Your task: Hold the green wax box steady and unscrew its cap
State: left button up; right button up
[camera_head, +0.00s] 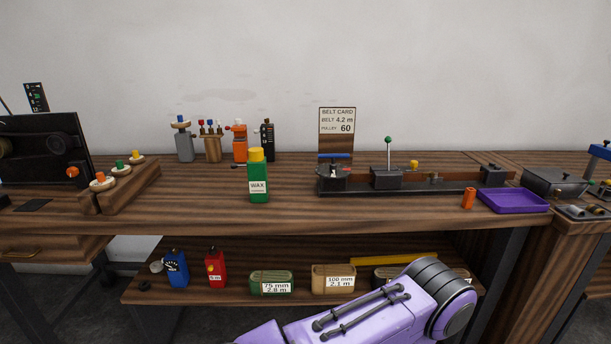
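The green wax box (259,187) stands upright near the front edge of the wooden workbench, left of centre. Its white label reads WAX. A yellow cap (256,155) sits on its top. Neither gripper is in view, and nothing touches the box. A lilac link of one of my arms shows at the bottom, low in front of the lower shelf.
Dynamos and bottles (240,142) line the back. A wooden rack (118,187) stands left. Bench around the box is clear.

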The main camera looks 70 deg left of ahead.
aim_at(257, 172)
jog(key=i, duration=0.7)
jog(key=u, duration=2.7)
